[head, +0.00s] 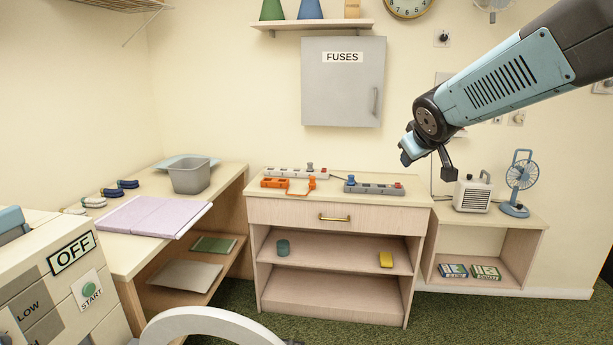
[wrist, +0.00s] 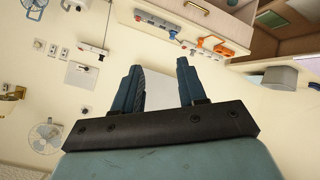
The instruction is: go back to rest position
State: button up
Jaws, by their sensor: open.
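My gripper (head: 428,163) is raised at the right of the head view, above the right end of the wooden cabinet. In the wrist view my gripper (wrist: 160,88) shows its two blue fingers apart, with nothing between them but the wall and part of a grey panel behind. My arm reaches in from the upper right of the head view. The gripper touches nothing that I can see.
The cabinet (head: 340,217) below carries a white power strip (head: 296,173), an orange one (head: 285,184) and a grey one (head: 375,188). A blue fan (head: 519,180) and a heater (head: 472,194) stand on the right shelf. The fuse box (head: 342,95) hangs behind.

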jog(key=s+f+m+g, duration=0.2)
jog(key=s+f, duration=0.1)
jog(key=s, duration=0.9)
jog(key=s+a+f+m+g+y, duration=0.1)
jog(key=s+f+m+g, duration=0.1)
jog(key=s, duration=1.1)
jog(key=shift+a+f+m+g+y, duration=0.25)
jog(key=shift+f+m+g+y, duration=0.05)
jog(key=shift+f+g, duration=0.15)
jog(key=shift+a, duration=0.1)
